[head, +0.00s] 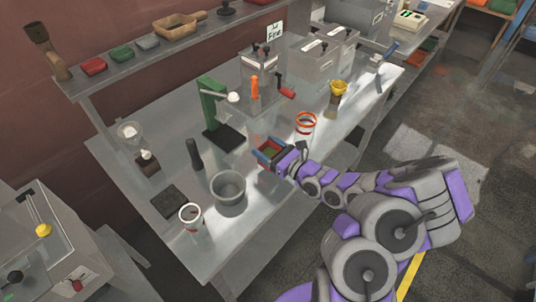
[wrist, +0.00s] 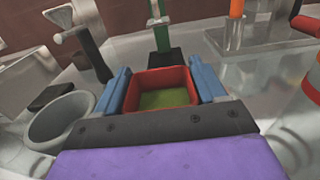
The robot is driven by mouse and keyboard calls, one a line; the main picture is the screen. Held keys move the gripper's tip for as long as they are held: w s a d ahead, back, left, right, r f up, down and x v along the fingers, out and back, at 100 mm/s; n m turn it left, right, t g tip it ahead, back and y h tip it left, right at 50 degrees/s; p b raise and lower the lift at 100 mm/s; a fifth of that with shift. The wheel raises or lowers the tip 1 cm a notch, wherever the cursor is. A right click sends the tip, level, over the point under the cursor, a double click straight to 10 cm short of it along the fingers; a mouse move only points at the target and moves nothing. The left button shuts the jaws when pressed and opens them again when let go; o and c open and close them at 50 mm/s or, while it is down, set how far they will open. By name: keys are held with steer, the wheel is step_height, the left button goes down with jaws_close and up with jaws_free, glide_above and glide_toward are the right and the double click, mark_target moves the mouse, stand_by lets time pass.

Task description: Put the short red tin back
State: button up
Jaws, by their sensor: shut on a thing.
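My gripper (head: 270,153) is shut on a square red tin, held over the metal workbench (head: 255,205) near its front edge. In the wrist view the red tin (wrist: 187,78) sits between the two blue fingers of my gripper (wrist: 163,80). The tin is open at the top and roughly level, with a yellow-green inside or content. I cannot tell how far it is above the bench. Its lower part is hidden by the gripper.
A grey bowl (head: 229,190), a white cup with red marks (head: 190,215) and a dark handle-like tool (head: 194,155) stand left of my gripper. A green stand (head: 211,105) is behind it.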

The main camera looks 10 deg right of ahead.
mark_target(268, 149)
steer(key=shift+w+d+f, duration=0.1)
steer(key=shift+w+d, duration=0.35)
steer(key=shift+w, duration=0.2)
steer(key=f+b, duration=0.1)
steer(key=f, duration=0.2)
steer(key=shift+w+d+f+b, duration=0.2)
steer(key=shift+d+f+b, duration=0.05)
steer(key=shift+d+b, duration=0.1)
steer(key=shift+a, duration=0.35)
steer(key=o, duration=1)
steer(key=shift+o, duration=1.4)
steer(key=shift+d, duration=0.2)
steer(key=shift+d, duration=0.1)
